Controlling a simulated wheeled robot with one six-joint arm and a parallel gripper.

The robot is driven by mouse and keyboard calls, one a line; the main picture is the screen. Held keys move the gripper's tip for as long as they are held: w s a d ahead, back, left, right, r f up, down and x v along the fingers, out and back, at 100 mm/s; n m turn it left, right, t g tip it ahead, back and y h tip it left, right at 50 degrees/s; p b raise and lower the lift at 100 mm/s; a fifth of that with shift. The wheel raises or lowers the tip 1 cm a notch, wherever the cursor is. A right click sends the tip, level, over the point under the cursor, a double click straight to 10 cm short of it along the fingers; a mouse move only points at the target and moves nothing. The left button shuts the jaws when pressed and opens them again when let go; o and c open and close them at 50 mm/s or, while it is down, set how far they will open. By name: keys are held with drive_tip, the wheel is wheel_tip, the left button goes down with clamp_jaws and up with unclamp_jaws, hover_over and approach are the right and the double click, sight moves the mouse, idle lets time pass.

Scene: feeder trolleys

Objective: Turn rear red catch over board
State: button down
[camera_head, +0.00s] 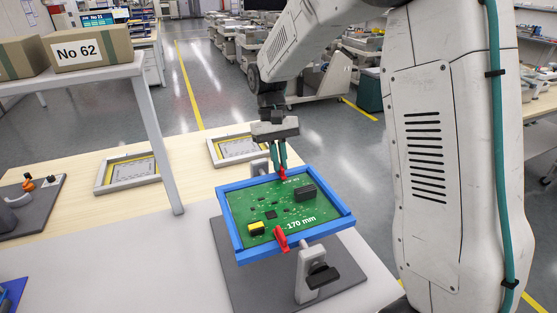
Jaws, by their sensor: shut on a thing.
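A green circuit board (262,199) marked "170 mm" lies in a blue frame (232,235) on a stand. The rear red catch (283,175) is at the frame's far edge. My gripper (278,167) comes down from above and is shut on this catch; the fingers partly hide it, so I cannot tell its exact angle. The front red catch (281,239) is at the near edge and reaches inward over the board's edge. A yellow part (256,228) and a black block (305,193) sit on the board.
The stand has a grey post with a black knob (322,275) in front and a dark base plate (240,287). Two framed trays (128,185) lie behind on the table.

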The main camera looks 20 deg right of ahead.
drive_tip(key=shift+w, duration=0.1)
idle(0.4)
drive_tip(key=c, duration=1.5)
unclamp_jaws()
drive_tip(key=shift+c, duration=0.2)
drive_tip(key=v, duration=0.8)
drive_tip(key=shift+f, duration=0.1)
drive_tip(key=shift+s+d+f, duration=0.15)
drive_tip(key=shift+s+f, duration=0.75)
drive_tip(key=shift+s, duration=0.1)
drive_tip(key=s+d+r+t, duration=0.1)
drive_tip(key=s+r+t, duration=0.1)
drive_tip(key=s, duration=1.2)
drive_tip(key=s+d+r+t, duration=0.1)
drive_tip(key=s+r+t, duration=0.2)
drive_tip(key=s, duration=1.2)
drive_tip(key=shift+s+d+t, duration=0.3)
drive_tip(key=shift+d+t, duration=0.1)
drive_tip(key=shift+t, duration=0.1)
